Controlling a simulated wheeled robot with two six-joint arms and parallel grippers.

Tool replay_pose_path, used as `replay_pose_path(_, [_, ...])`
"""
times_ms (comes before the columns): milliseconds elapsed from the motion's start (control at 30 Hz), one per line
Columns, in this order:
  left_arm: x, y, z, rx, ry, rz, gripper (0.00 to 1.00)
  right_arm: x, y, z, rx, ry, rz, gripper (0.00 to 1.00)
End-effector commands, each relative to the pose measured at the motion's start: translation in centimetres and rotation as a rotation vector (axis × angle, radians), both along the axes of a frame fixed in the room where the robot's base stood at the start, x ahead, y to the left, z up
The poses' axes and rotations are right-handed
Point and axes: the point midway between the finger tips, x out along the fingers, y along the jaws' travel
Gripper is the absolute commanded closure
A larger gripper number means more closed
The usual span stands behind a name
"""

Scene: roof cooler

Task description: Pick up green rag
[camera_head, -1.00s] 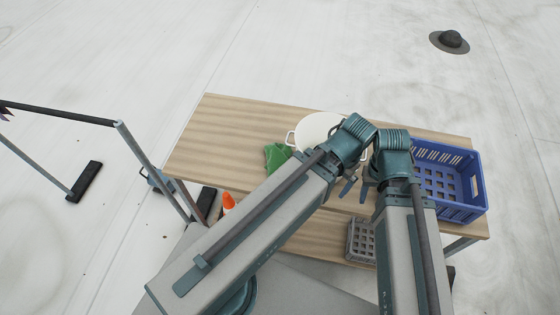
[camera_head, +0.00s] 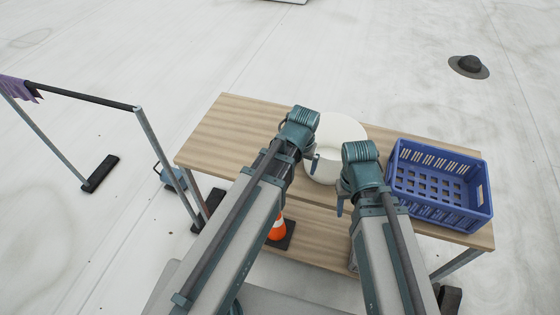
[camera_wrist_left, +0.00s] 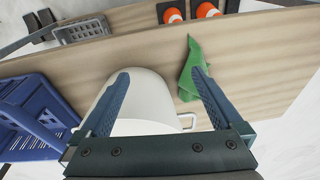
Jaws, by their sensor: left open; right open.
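The green rag (camera_wrist_left: 190,70) lies crumpled on the wooden table (camera_wrist_left: 265,65) in the left wrist view, beside the white round pot (camera_wrist_left: 145,100). In the head view my left arm hides the rag. My left gripper (camera_wrist_left: 160,74) is open and empty above the table. Its right finger overlaps the rag's edge in the left wrist view and its left finger is in front of the pot; I see no grip on the rag. In the head view my left gripper (camera_head: 312,162) is by the pot (camera_head: 346,135).
A blue crate (camera_head: 440,180) stands at the table's right end. Orange cones (camera_wrist_left: 172,15) and a grey crate (camera_wrist_left: 83,30) are below the table's edge. A metal rail frame (camera_head: 85,97) stands at the left. The table's left end (camera_head: 235,125) is clear.

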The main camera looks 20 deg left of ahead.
Motion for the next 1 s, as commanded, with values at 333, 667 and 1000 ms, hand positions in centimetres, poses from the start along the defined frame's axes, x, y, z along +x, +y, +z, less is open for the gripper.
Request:
replay_pose_path(333, [7.5,6.0,-2.1,-0.044,-0.15,0.164,0.0,0.0,0.0,-2.8,0.0,0.0,-0.001,0.5])
replay_pose_path(667, [9.1,7.8,-2.1,-0.053,-0.194,0.208,0.0,0.0,0.0,-3.2,0.0,0.0,-0.001,0.5])
replay_pose_path(1000, [9.6,7.8,-4.0,-0.053,-0.193,0.207,0.0,0.0,0.0,-5.0,0.0,0.0,-0.001,0.5])
